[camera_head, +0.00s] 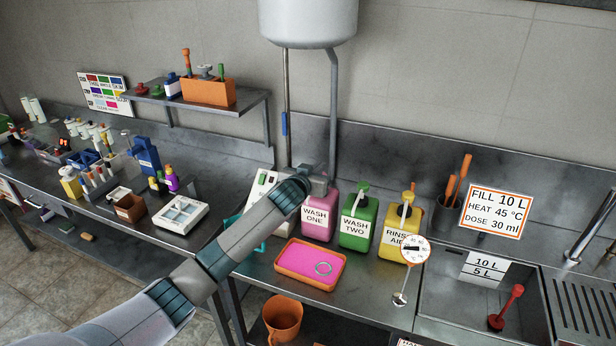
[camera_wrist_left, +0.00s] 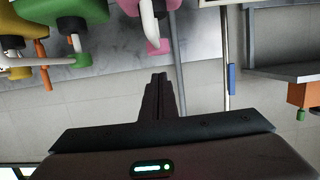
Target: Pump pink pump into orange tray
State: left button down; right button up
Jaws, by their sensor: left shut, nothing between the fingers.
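The pink pump bottle (camera_head: 317,224), labelled WASH ONE, stands upright on the steel counter at the left end of the pump row. Its pump top is hidden behind my left gripper (camera_head: 318,173) in the head view. In the left wrist view, the pink pump head (camera_wrist_left: 158,46) shows upside down, beyond my left gripper's fingertips (camera_wrist_left: 160,78). These fingers are shut and empty. Whether they touch the pump head is unclear. The orange tray (camera_head: 281,267) lies on the counter in front of the bottle. Its inside is bright pink, with a grey ring in it. My right gripper is not in view.
Green (camera_head: 358,224) and yellow (camera_head: 392,240) pump bottles stand right of the pink one. A round dial (camera_head: 415,249) stands before the yellow one. The sink (camera_head: 450,295) is at the right, and a shelf (camera_head: 240,105) is on the left wall.

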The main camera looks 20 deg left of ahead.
pick_arm(q)
jog(key=r+b, duration=0.1)
jog(key=b, duration=0.2)
send_over(309, 198)
jog(key=shift+r, duration=0.15)
jog(key=shift+v, duration=0.8)
dwell(0.4)
